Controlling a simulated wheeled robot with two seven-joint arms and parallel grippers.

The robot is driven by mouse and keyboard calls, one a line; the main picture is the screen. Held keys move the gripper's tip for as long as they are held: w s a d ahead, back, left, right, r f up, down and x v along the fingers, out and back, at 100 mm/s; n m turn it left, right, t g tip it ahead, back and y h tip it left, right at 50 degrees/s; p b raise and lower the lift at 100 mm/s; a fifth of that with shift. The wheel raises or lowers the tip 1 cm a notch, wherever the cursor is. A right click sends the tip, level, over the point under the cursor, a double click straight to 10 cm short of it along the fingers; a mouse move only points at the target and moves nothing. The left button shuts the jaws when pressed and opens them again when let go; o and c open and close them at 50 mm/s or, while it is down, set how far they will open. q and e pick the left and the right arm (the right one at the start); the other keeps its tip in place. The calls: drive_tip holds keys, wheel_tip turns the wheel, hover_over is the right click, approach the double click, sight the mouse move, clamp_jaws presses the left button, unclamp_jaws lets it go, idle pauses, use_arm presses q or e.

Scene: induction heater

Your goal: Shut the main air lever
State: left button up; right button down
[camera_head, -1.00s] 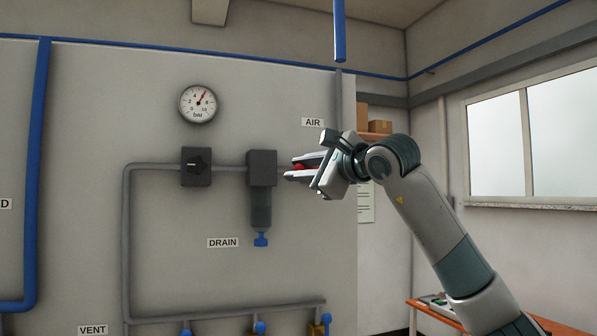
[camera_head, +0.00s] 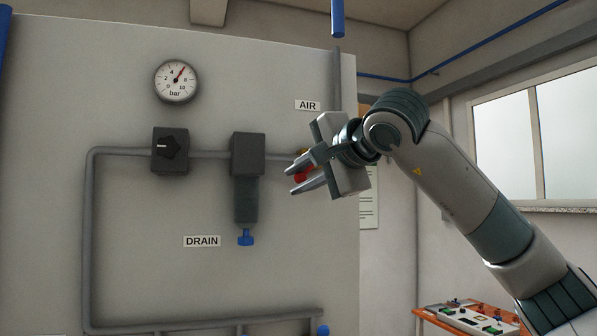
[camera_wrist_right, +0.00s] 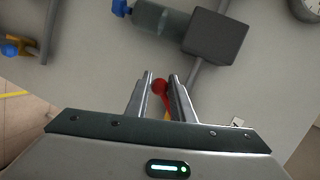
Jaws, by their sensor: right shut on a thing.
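The main air lever (camera_head: 303,173) is red and sits under the AIR sign (camera_head: 307,105), to the right of the dark filter block on the wall pipe. My right gripper (camera_head: 291,181) is shut on the lever, its fingers tilted down and to the left. In the right wrist view the lever's red round end (camera_wrist_right: 159,87) shows between the two fingers (camera_wrist_right: 162,76). A bit of yellow valve body shows behind the gripper, but most of the valve is hidden. The lever's exact angle is hard to tell. My left gripper is not in view.
The dark filter block (camera_head: 247,154) with its blue drain knob (camera_head: 245,237) is close to the left of my fingertips. A black regulator (camera_head: 170,151) and pressure gauge (camera_head: 176,81) are further left. An orange table (camera_head: 430,318) stands at lower right.

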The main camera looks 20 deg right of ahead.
drive_tip(key=shift+d+f+n+h, duration=0.4)
drive_tip(key=shift+f+n, duration=0.1)
drive_tip(key=shift+n, duration=0.2)
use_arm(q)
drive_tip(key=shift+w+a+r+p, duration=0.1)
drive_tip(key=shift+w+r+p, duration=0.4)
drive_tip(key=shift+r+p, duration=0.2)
use_arm(e)
drive_tip(key=shift+d+f+n+h, duration=0.15)
drive_tip(key=shift+d+n+h, duration=0.65)
drive_tip(key=shift+n, duration=0.45)
drive_tip(key=shift+d+f+n+h, duration=0.1)
drive_tip(key=shift+d+n+h, duration=0.7)
drive_tip(key=shift+n, duration=0.45)
drive_tip(key=shift+d, duration=0.1)
drive_tip(key=shift+r, duration=0.15)
drive_tip(key=c, duration=1.9)
unclamp_jaws()
drive_tip(key=o, duration=0.3)
drive_tip(key=shift+w+d, duration=0.1)
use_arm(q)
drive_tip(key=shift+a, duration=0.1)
use_arm(e)
drive_tip(key=shift+d, duration=0.15)
